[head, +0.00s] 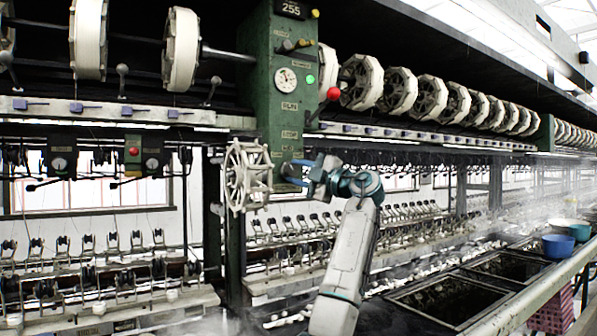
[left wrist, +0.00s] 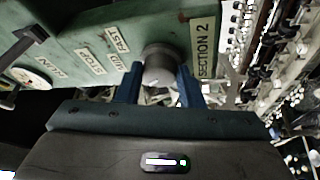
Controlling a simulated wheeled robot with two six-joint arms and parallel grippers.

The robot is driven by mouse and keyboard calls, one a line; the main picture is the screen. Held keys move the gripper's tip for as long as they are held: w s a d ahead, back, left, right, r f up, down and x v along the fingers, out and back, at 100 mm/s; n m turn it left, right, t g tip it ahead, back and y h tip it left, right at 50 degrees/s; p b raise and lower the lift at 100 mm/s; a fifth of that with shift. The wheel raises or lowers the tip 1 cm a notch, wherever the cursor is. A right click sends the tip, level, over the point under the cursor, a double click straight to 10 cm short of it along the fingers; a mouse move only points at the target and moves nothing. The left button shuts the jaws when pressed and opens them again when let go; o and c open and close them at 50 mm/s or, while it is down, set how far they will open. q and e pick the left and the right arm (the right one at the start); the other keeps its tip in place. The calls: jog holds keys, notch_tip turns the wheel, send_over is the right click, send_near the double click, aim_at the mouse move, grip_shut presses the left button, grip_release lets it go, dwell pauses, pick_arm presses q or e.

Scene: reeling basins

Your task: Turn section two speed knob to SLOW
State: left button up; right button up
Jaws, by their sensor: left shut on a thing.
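The speed knob (left wrist: 158,62) is a round grey knob on the green control housing (head: 273,85), beside a plate reading SECTION 2 (left wrist: 203,50). My left gripper (head: 287,173) is at the lower right of the housing. In the left wrist view its two blue fingers (left wrist: 159,78) stand on either side of the knob, shut on it. The knob's pointer and setting cannot be made out. My right gripper is not in view.
A pale spoked handwheel (head: 247,175) stands just left of my gripper. A red ball-ended lever (head: 332,94) sticks out above it. A row of reels (head: 430,97) runs off to the right. Basins (head: 455,297) with steam and a blue bowl (head: 558,245) lie at lower right.

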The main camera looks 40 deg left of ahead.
pick_arm(q)
jog(key=shift+r+n+h+p, duration=0.2)
jog(key=shift+n+h+p, duration=0.25)
jog(key=shift+n, duration=0.65)
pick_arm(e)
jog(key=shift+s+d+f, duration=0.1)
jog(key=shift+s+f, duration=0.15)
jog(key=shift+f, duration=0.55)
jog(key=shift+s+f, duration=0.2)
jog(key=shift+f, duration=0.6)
pick_arm(q)
jog(key=o, duration=1)
jog(key=shift+c, duration=0.2)
jog(key=shift+f, duration=0.15)
jog(key=shift+w+d, duration=0.1)
jog(key=shift+d, duration=0.2)
jog(key=w+d+f+b, duration=0.1)
jog(key=d+b, duration=0.1)
jog(key=d, duration=0.8)
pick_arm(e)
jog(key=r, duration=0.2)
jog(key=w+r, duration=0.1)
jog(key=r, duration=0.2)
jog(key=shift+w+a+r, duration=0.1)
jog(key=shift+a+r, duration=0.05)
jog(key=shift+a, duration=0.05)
pick_arm(q)
jog(key=shift+f, duration=0.1)
